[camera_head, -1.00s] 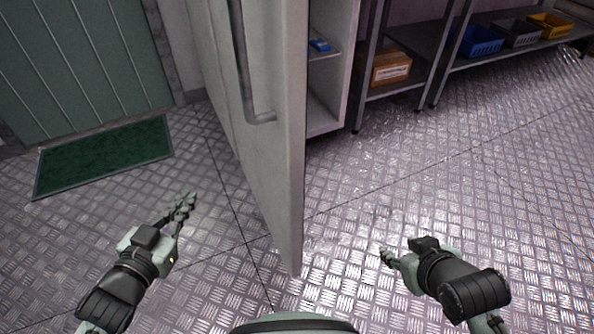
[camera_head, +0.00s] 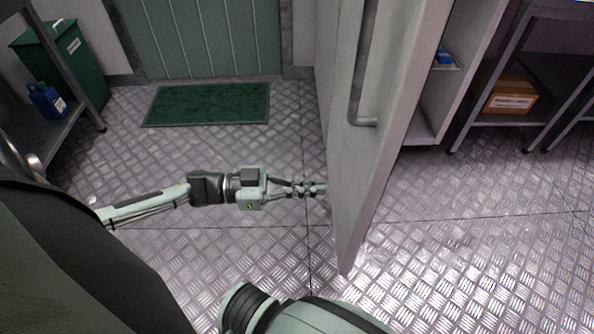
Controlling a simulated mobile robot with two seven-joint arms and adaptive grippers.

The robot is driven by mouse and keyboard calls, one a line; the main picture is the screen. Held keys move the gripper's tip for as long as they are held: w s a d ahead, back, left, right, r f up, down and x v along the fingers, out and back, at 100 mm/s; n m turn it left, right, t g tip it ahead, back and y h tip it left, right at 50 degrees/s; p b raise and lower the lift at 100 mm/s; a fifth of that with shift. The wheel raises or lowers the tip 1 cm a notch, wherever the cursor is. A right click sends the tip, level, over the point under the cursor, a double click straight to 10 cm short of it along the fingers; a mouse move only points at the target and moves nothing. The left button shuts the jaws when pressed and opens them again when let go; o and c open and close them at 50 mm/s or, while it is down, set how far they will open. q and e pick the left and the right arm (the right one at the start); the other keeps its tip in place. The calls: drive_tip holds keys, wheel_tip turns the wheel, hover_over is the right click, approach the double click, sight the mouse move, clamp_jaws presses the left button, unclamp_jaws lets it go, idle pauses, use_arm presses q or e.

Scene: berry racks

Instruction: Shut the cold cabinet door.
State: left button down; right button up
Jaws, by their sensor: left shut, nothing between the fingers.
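The cold cabinet door (camera_head: 385,130) stands wide open, its free edge toward me, with a long vertical bar handle (camera_head: 362,75) on its left face. The cabinet (camera_head: 430,110) shows behind it on the right, with a blue item (camera_head: 443,57) on a shelf. My left gripper (camera_head: 318,189) is shut and empty, level with the lower part of the door. Its fingertips are at or very near the door's left face; I cannot tell whether they touch. My right gripper is out of view.
A metal rack with a cardboard box (camera_head: 511,96) stands right of the cabinet. A green mat (camera_head: 208,103) lies on the floor before a green door. A green bin (camera_head: 68,62) and a shelf with a blue jug (camera_head: 47,100) are at left. Floor right of the door is clear.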

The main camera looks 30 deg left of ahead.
sight(364, 186)
use_arm(q)
drive_tip(key=x, duration=0.7)
drive_tip(key=shift+w+d, duration=0.15)
drive_tip(key=shift+d, duration=0.05)
